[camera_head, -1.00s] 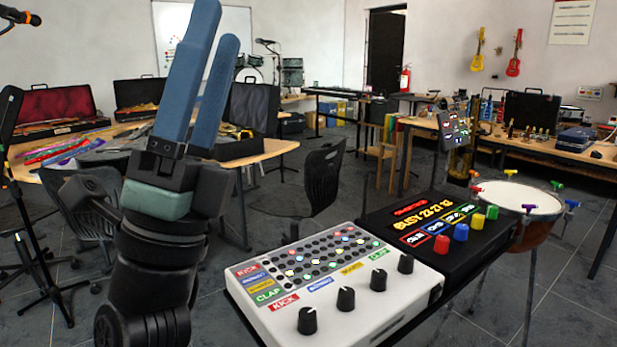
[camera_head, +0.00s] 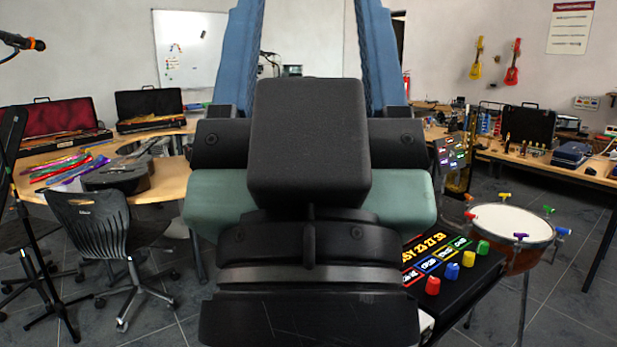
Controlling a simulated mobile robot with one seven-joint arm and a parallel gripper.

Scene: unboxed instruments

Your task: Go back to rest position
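My gripper (camera_head: 314,50) fills the middle of the view, close to the camera. Its two blue fingers point up and stand wide apart, with nothing between them. Their tips are cut off by the top edge. The dark wrist hides most of what lies behind it. At the lower right, a black drum machine (camera_head: 455,262) with coloured knobs shows beside my wrist. Only a small corner of the white drum machine (camera_head: 426,324) shows; the rest is hidden behind my arm.
A drum (camera_head: 512,222) on a stand is at the right. A black chair (camera_head: 105,225) and a wooden table (camera_head: 165,185) with instrument cases are at the left. A microphone stand (camera_head: 40,245) stands at the far left.

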